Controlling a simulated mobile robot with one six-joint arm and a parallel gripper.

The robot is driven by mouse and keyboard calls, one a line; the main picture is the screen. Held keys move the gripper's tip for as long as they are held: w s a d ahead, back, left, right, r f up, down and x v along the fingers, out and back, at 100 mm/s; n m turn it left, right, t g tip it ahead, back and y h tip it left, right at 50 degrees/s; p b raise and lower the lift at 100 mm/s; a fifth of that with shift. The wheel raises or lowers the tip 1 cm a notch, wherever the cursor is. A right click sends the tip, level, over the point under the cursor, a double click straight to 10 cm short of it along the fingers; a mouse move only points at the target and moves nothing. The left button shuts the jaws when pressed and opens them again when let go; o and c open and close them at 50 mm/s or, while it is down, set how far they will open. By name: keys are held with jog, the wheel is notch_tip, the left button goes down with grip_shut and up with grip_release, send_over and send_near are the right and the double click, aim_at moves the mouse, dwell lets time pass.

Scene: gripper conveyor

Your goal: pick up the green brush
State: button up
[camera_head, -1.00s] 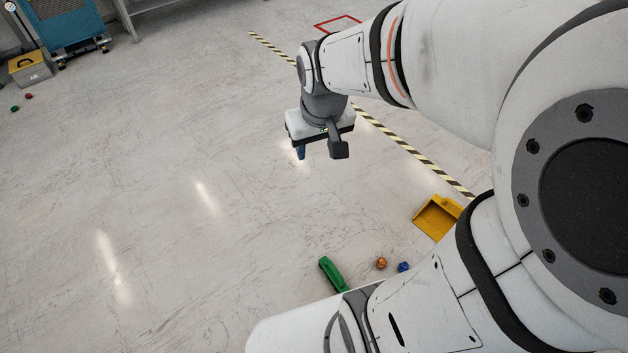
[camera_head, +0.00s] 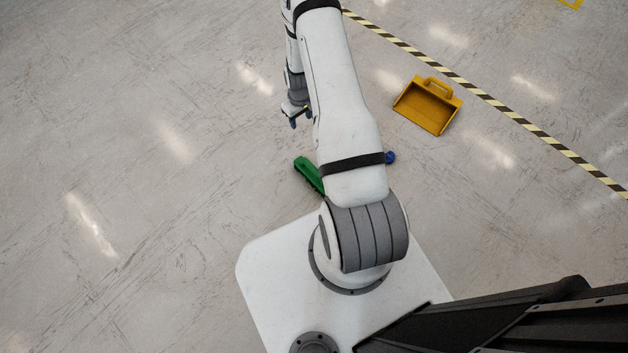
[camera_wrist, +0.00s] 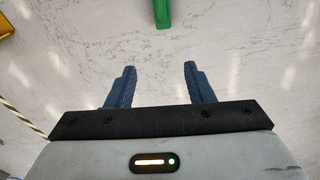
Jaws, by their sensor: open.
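The green brush (camera_head: 309,174) lies on the floor in the head view, just left of my arm and close to the front of my base; part of it is hidden behind my arm. In the wrist view one end of the green brush (camera_wrist: 163,12) shows at the top edge, ahead of the fingers and roughly centred between them. My gripper (camera_head: 301,119) is above the floor, farther from my base than the brush. In the wrist view my gripper (camera_wrist: 160,72) is open, with only floor between its two blue fingers.
A yellow dustpan (camera_head: 428,106) lies on the floor right of my arm. A small blue object (camera_head: 390,157) shows beside my arm. A yellow and black striped line (camera_head: 480,94) crosses the floor at right.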

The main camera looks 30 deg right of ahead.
aim_at(312, 167)
jog(key=shift+g, duration=0.3)
jog(key=s+f+b, duration=0.1)
jog(key=f, duration=0.6)
jog(key=s+f+b, duration=0.2)
jog(key=f, duration=0.6)
jog(key=s+d+f+b, duration=0.1)
jog(key=s+f+b, duration=0.1)
jog(key=f, duration=0.5)
jog(key=shift+s+f, duration=0.2)
jog(key=shift+f, duration=0.1)
jog(key=f+b, duration=0.1)
jog(key=f, duration=0.1)
jog(key=f+b, duration=0.1)
jog(key=f, duration=0.3)
jog(key=shift+d+b, duration=0.25)
jog(key=shift+b, duration=0.15)
grip_shut()
